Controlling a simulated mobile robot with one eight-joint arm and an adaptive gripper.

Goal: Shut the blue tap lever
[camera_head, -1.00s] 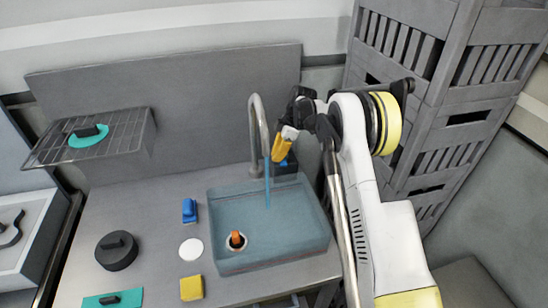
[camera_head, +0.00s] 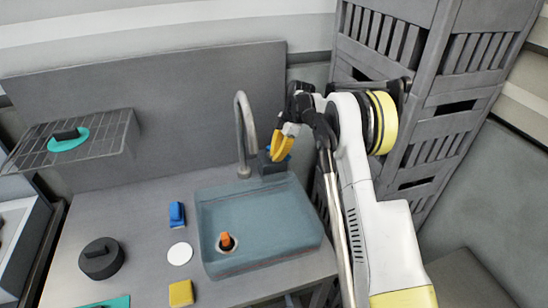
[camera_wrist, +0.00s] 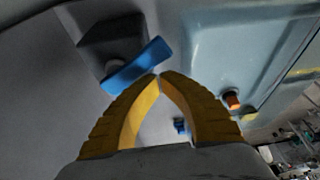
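The blue tap lever (camera_wrist: 137,68) sits on a dark valve block (camera_wrist: 112,35) in the wrist view; in the head view only a bit of blue shows behind my fingers. The grey curved tap (camera_head: 241,125) stands behind the blue-grey sink (camera_head: 255,215), and no water stream shows under its spout. My gripper (camera_wrist: 160,75) has its yellow fingertips together with nothing between them. The tips are right beside the lever's near end; I cannot tell whether they touch it. In the head view my gripper (camera_head: 281,150) is at the valve block, right of the tap.
An orange plug (camera_head: 226,240) stands in the sink. On the counter left of it are a blue block (camera_head: 176,214), a white disc (camera_head: 180,253), a yellow sponge (camera_head: 181,292) and a dark round pot (camera_head: 101,258). A wire rack (camera_head: 105,135) hangs at left. Grey crates (camera_head: 425,100) stand at right.

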